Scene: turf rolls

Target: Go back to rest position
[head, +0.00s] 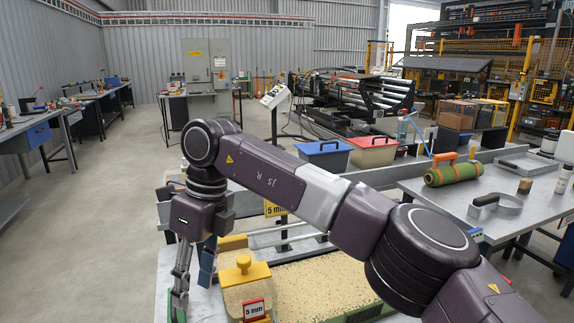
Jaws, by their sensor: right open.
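My right arm comes in from the right edge and reaches across the view. Its gripper (194,277) points down at the lower left of the bench, with the fingers apart and nothing seen between them. I cannot tell whether the gripper touches anything there. My left gripper is not in view.
A speckled, sand-coloured bed (325,287) lies beneath my arm. Blue (323,155) and red (373,152) lidded bins stand behind it. A green roll (453,174) lies on the right table (425,194). Grey floor (110,220) is open at left.

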